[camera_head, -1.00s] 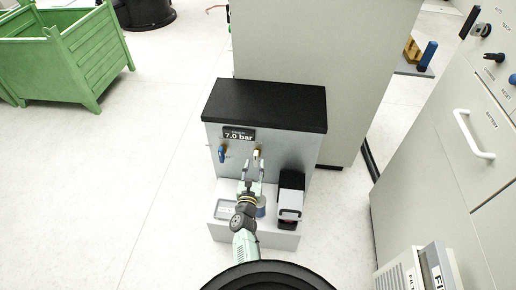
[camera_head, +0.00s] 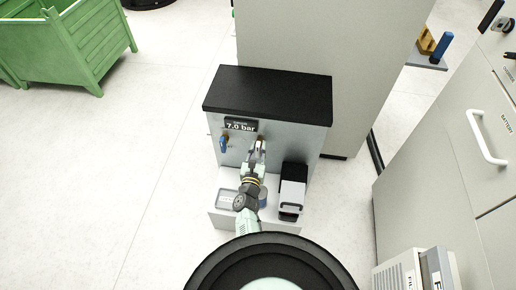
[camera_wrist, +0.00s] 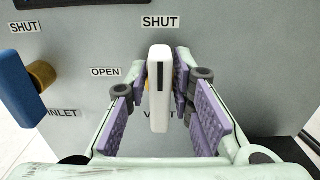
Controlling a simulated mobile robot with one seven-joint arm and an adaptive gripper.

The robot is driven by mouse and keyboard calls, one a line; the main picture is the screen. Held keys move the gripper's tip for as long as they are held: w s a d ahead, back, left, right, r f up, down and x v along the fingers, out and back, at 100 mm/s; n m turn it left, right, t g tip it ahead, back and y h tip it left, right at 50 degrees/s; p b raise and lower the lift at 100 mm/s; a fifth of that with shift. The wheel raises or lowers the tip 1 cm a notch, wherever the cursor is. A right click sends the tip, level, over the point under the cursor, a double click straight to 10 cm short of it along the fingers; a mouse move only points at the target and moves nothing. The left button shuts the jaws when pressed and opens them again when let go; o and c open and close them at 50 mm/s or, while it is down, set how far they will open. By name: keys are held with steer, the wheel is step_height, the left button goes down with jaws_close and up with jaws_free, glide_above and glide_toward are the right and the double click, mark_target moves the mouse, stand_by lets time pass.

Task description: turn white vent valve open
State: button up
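The white vent valve handle (camera_wrist: 160,88) stands upright in the wrist view, its top end towards the upper SHUT label. An OPEN label (camera_wrist: 105,72) is to its left, and the label below is partly hidden by the handle. My gripper (camera_wrist: 165,82) has its purple-padded fingers on both sides of the handle, with gaps visible, so it looks open around it. In the head view my gripper (camera_head: 257,146) is at the front panel of the grey cabinet (camera_head: 285,150), where it mostly covers the white handle.
A blue inlet valve handle (camera_wrist: 22,88) sits close left of my gripper. The display (camera_head: 240,126) reads 7.0 bar. A black and white device (camera_head: 292,190) stands at the cabinet's lower right.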

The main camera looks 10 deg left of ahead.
jaws_close()
steer(key=shift+n, duration=0.3)
steer(key=n, duration=0.2)
steer(key=n+b, duration=0.1)
steer(key=shift+a+n, duration=0.25)
steer(key=shift+n, duration=0.15)
steer(key=n, duration=0.4)
steer(key=shift+w+a+f, duration=0.1)
steer(key=shift+a+f, duration=0.05)
steer(key=shift+a, duration=0.05)
steer(key=shift+a+f+n+p, duration=0.1)
steer(key=shift+f+n+p, duration=0.15)
steer(key=shift+n, duration=2.1)
steer(key=shift+a+f+n+p, duration=0.1)
steer(key=shift+n+p, duration=0.1)
steer(key=shift+n, duration=2.15)
